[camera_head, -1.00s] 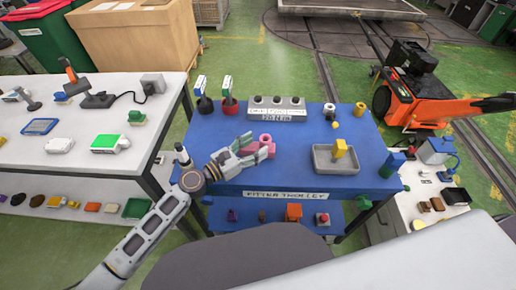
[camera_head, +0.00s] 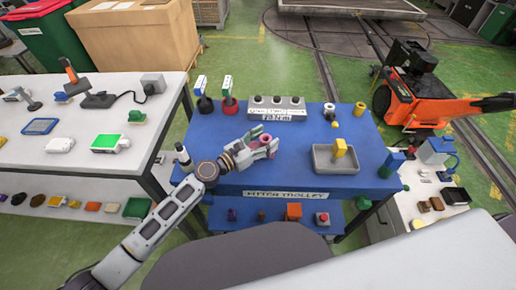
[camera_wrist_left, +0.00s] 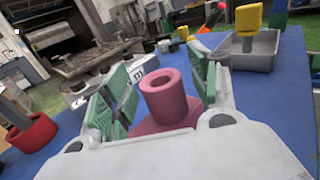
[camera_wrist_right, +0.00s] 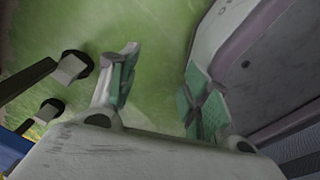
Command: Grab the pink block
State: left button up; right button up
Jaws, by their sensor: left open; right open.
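The pink block (camera_head: 266,140) stands on the blue trolley top (camera_head: 300,180). In the left wrist view it is a pink base with an upright hollow cylinder (camera_wrist_left: 167,97) on it. My left gripper (camera_head: 268,148) is open, with its green-padded fingers on either side of the pink cylinder; I see no clear grip on it. The fingers partly hide the block in the head view. My right gripper (camera_wrist_right: 155,90) is open and empty above green floor in its own wrist view. It does not show in the head view.
A grey tray (camera_head: 322,167) with a yellow block (camera_head: 340,147) stands right of the pink block. A grey box with knobs (camera_head: 275,110) stands behind. A black-and-white bottle (camera_head: 183,155) is left of my left gripper. A white table (camera_head: 85,150) stands at left.

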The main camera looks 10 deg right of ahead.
pick_arm(q)
jog(key=shift+d, duration=0.2)
grip_shut()
dwell(0.6)
